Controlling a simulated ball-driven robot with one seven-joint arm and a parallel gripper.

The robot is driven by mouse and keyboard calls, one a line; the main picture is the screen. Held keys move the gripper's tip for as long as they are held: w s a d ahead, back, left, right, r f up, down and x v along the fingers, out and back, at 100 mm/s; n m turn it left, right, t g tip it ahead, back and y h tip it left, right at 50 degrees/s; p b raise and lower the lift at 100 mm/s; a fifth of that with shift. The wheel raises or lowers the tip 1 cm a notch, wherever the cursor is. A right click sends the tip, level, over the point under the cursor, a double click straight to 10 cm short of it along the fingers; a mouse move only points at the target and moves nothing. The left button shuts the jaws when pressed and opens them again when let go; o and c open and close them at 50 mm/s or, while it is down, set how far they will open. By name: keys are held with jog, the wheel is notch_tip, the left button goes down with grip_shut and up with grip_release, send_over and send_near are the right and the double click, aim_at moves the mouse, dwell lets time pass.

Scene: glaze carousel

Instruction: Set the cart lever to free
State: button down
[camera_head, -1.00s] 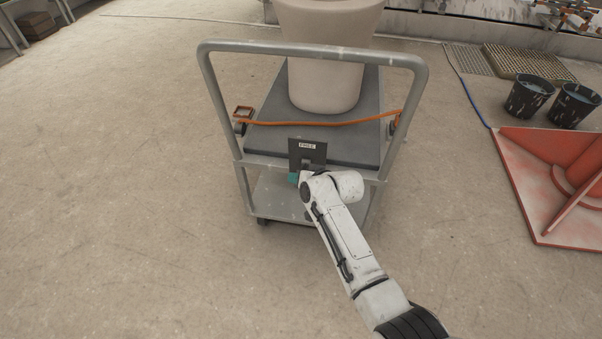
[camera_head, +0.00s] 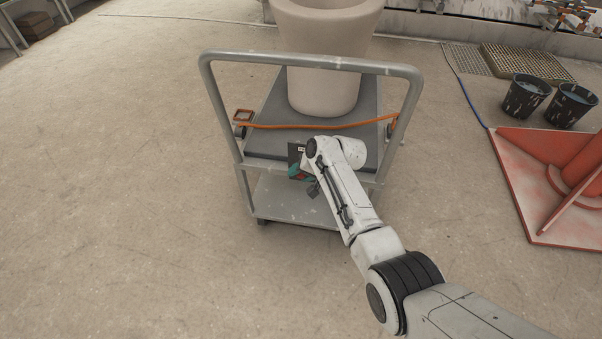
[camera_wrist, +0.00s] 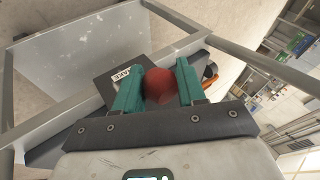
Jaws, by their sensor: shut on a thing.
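The grey cart (camera_head: 212,95) stands ahead with its push handle toward me. A dark lever plate (camera_head: 293,151) is at the cart's near end, mostly hidden behind my arm. In the wrist view the plate (camera_wrist: 107,80) shows a white label that appears to read BRAKE. The lever's round red knob (camera_wrist: 158,92) sits between the teal fingers of my gripper (camera_wrist: 157,82), which is shut on it. In the head view my gripper (camera_head: 298,174) is at the plate, partly hidden by my wrist. The lever's shaft is hidden, so I cannot tell its exact position.
A large pale pot (camera_head: 325,60) stands on the cart's deck behind an orange strap (camera_head: 330,126). A red metal stand (camera_head: 540,185) and two dark buckets (camera_head: 527,96) are to the right. The floor on the left is clear.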

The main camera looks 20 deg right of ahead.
jog(key=c, duration=0.7)
grip_release()
jog(key=p+v, duration=0.3)
jog(key=v, duration=0.7)
jog(key=shift+s+d+r+p, duration=0.15)
jog(key=shift+s+r+p, duration=0.05)
jog(key=shift+r+p, duration=0.1)
jog(key=shift+s, duration=0.1)
jog(key=s+d+f+n+g+h+p, duration=0.1)
jog(key=s+g+p, duration=0.1)
jog(key=s, duration=0.9)
jog(key=s+f+n+g+h+p, duration=0.1)
jog(key=s+n+p, duration=0.15)
jog(key=s, duration=0.85)
jog(key=s+r+h+p, duration=0.1)
jog(key=s+r, duration=0.1)
jog(key=s, duration=0.4)
jog(key=s+d+r+n+g+p, duration=0.1)
jog(key=s+r, duration=0.1)
jog(key=s, duration=0.5)
jog(key=s+d+r+g+h+p, duration=0.1)
jog(key=s+r, duration=0.1)
jog(key=s, duration=0.5)
jog(key=shift+s+d+r+h+p, duration=0.1)
jog(key=shift+s+r+h+p, duration=0.1)
jog(key=shift+r+h+p, duration=0.15)
